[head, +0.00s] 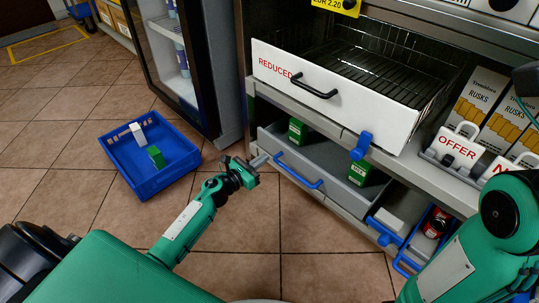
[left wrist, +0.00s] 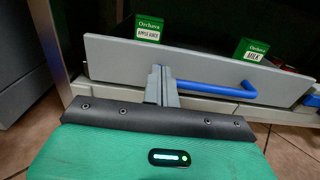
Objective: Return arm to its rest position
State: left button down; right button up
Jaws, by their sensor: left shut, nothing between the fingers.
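My left gripper (head: 262,160) is shut and empty. In the head view it is just in front of the left end of the open lower grey drawer (head: 318,168). In the left wrist view the shut fingers (left wrist: 161,84) point at the drawer's front panel, left of its blue handle (left wrist: 217,88). I cannot tell whether the fingertips touch the panel. My right arm (head: 470,240) shows at the right edge of the head view, but its gripper is not in view.
The open drawer holds green cartons (head: 298,130). A white REDUCED drawer (head: 333,97) sticks out above it. A blue crate (head: 152,185) with a white carton (head: 138,133) and a green carton (head: 156,156) stands on the floor at left. A red can (head: 436,222) sits in a bin at right.

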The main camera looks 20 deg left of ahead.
pick_arm(q)
jog(key=p+v, duration=0.2)
jog(key=v, duration=0.5)
